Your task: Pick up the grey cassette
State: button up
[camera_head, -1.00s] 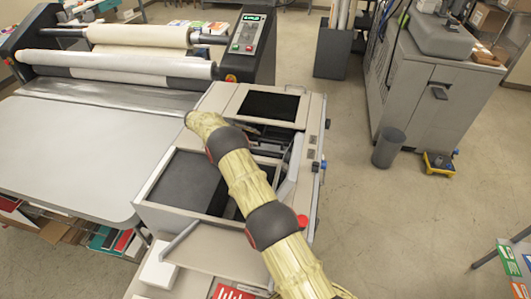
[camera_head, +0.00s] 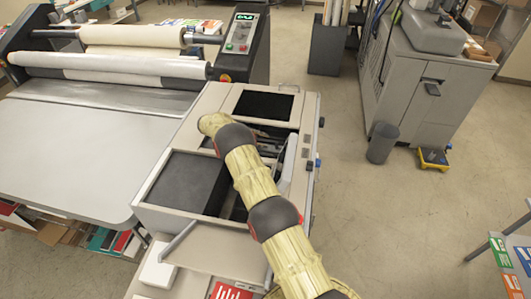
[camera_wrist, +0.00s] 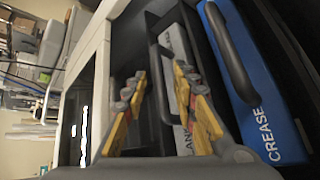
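In the wrist view, a grey cassette (camera_wrist: 173,42) with partly hidden lettering ending in "LANK" sits in a dark bay, with a dark bar handle along it. My gripper (camera_wrist: 160,84) is open, its yellow fingers apart with grey pads. The fingers reach toward the grey cassette, around the line of its handle. I cannot tell whether they touch it. A blue cassette (camera_wrist: 262,95) marked "CREASE", with a black handle, lies just right of the right finger. In the head view, my arm hides the gripper and the cassettes inside the machine (camera_head: 160,217).
A dark grey block (camera_head: 187,180) fills the machine's left bay beside my arm. A black panel (camera_head: 264,104) lies at its far end. The laminator table (camera_head: 75,150) adjoins at left.

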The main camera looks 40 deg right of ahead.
jog(key=c, duration=0.6)
grip_shut()
dwell(0.3)
